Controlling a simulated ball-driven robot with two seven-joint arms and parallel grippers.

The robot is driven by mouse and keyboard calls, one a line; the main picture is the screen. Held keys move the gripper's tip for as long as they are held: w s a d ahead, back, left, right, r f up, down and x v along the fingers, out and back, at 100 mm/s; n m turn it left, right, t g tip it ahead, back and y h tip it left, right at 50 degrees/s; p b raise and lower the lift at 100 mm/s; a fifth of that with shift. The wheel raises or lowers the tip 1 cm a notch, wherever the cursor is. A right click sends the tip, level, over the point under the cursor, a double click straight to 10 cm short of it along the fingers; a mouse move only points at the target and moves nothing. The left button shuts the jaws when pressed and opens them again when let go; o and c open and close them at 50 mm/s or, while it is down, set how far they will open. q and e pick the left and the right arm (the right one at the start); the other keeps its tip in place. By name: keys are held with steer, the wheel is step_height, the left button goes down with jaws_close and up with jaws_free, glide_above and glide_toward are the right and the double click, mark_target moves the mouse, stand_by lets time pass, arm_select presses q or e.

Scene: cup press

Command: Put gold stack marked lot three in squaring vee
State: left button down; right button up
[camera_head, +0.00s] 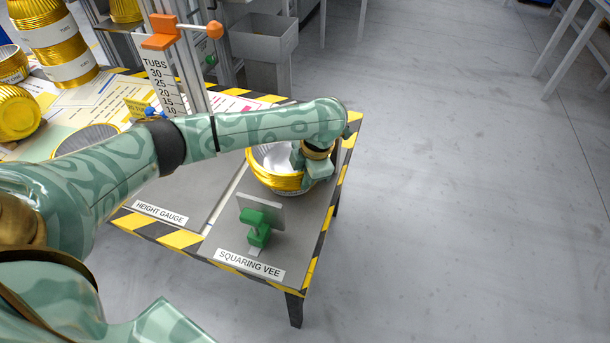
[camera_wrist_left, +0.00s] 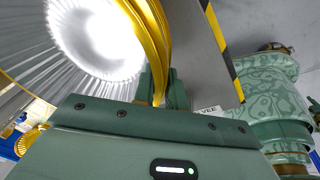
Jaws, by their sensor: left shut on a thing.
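A gold stack of tubs (camera_head: 272,176), silvery white inside, is at the squaring vee end of the table; no lot mark shows on it. My left gripper (camera_head: 312,172) is shut on its right side wall. In the left wrist view the stack (camera_wrist_left: 155,40) shows its bright fluted inside and gold rim, with the gripper (camera_wrist_left: 160,92) at that rim. The squaring vee (camera_head: 262,214) has a grey plate and a green handle, just in front of the stack. Whether the stack rests on the surface cannot be told. My right gripper is not in view.
The height gauge (camera_head: 168,90) with its orange slider stands behind my left arm. Other gold stacks (camera_head: 62,45) stand at the upper left. A grey bin (camera_head: 265,38) is beyond the table. Striped tape (camera_head: 335,205) marks the table's right edge, with open floor beyond.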

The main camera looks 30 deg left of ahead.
arm_select(q)
steer(key=c, duration=1.4)
jaws_free()
steer(key=shift+c, duration=0.2)
